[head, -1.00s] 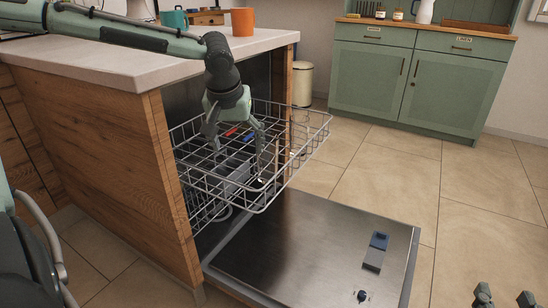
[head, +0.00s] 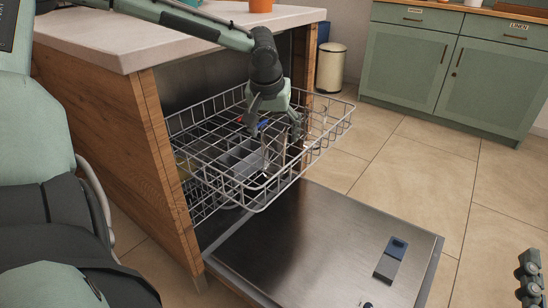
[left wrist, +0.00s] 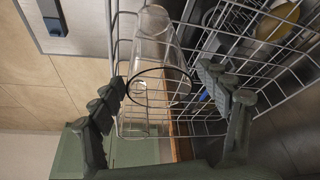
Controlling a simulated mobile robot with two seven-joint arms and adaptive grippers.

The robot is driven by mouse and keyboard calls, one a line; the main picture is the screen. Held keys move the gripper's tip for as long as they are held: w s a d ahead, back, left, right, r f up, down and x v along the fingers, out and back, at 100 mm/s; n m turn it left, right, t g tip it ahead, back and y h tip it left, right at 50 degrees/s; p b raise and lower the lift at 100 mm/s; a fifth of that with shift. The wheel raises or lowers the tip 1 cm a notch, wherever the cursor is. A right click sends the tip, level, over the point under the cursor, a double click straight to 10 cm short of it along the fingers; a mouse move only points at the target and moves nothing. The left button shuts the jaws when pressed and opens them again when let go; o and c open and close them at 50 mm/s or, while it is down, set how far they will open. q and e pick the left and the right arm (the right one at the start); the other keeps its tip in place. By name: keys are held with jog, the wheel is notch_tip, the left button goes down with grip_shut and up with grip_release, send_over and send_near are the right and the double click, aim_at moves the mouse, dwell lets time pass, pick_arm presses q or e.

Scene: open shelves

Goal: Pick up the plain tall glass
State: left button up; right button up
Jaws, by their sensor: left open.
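A clear, plain tall glass (left wrist: 155,55) shows in the left wrist view, its round rim towards my camera, at the wire rack. In the head view a glass shows faintly in the rack (head: 230,190) below my gripper, partly hidden by wires and fingers. My left gripper (head: 273,126) is open above the rack, pointing down. In the left wrist view the glass lies between the two spread fingers of this gripper (left wrist: 160,80), with gaps to both sides; I see no contact. My right gripper (head: 530,278) shows only partly at the lower right edge.
The rack is pulled out of a dishwasher under a counter (head: 110,45). Its open door (head: 320,245) lies flat below. A grey cutlery basket (head: 240,158) and a yellow item (left wrist: 277,22) are in the dishwasher. Green cabinets (head: 450,70) stand behind; the floor at right is clear.

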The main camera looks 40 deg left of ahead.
pick_arm(q)
jog(key=shift+x, duration=1.5)
pick_arm(e)
jog(key=r, duration=0.1)
jog(key=r+t, duration=0.1)
jog(key=s+r+y, duration=0.1)
jog(key=shift+a+t, duration=0.3)
pick_arm(q)
jog(key=shift+c, duration=0.2)
jog(key=c, duration=1)
jog(key=shift+o, duration=0.2)
jog(key=shift+r, duration=0.15)
